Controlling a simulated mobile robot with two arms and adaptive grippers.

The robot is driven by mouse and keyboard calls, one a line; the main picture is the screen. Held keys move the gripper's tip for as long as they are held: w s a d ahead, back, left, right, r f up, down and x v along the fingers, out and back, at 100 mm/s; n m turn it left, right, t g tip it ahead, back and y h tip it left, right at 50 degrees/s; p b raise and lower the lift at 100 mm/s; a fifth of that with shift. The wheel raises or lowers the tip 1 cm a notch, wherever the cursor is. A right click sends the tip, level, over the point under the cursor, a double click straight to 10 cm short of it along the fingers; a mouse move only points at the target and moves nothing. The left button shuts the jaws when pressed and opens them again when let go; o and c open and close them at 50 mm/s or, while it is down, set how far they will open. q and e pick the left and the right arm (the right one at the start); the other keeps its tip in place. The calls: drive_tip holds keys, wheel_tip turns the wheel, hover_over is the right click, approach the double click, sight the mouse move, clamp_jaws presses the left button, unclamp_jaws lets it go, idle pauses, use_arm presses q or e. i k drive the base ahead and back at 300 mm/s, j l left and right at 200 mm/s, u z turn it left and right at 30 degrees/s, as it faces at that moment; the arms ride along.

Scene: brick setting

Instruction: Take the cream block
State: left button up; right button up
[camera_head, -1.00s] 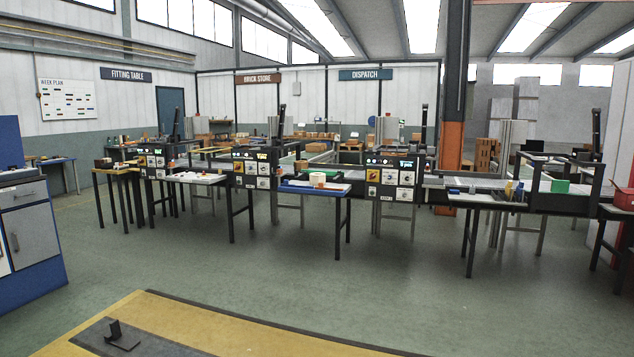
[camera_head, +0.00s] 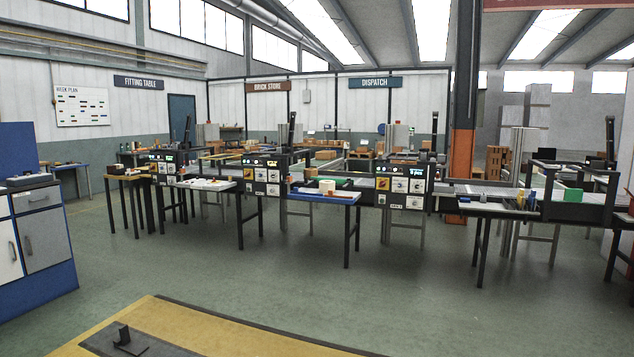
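A cream block (camera_head: 327,187) stands on a blue-edged table (camera_head: 322,197) in the middle distance, near the centre of the head view. A small brown piece lies beside it on the same table; at this distance I cannot tell whether they touch. Neither of my grippers shows in the head view, so I cannot see their state.
A row of black machine stations crosses the middle, with control panels (camera_head: 401,187). A green block (camera_head: 572,195) is at the right. A blue cabinet (camera_head: 40,235) stands at the left. A yellow-edged surface (camera_head: 165,310) fills the near bottom. Open green floor (camera_head: 220,265) lies between.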

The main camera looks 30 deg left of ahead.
sight(325, 185)
drive_tip(key=i+j+u, duration=0.35)
drive_tip(key=i+u, duration=0.15)
drive_tip(key=i, duration=0.2)
drive_tip(key=i+j+u, duration=0.4)
drive_tip(key=i, duration=0.7)
drive_tip(key=i+u, duration=0.35)
drive_tip(key=i, duration=0.7)
drive_tip(key=i+l+z, duration=0.15)
drive_tip(key=i+z, duration=0.3)
drive_tip(key=i, duration=0.55)
drive_tip(key=i+j+z, duration=0.2)
drive_tip(key=i+z, duration=0.25)
drive_tip(key=i, duration=0.55)
drive_tip(key=i+u, duration=0.1)
drive_tip(key=i, duration=0.4)
drive_tip(key=i+l+u, duration=0.1)
drive_tip(key=i, duration=0.4)
drive_tip(key=i+l, duration=0.15)
drive_tip(key=i, duration=0.35)
drive_tip(key=i+l+u, duration=0.15)
drive_tip(key=i, duration=0.35)
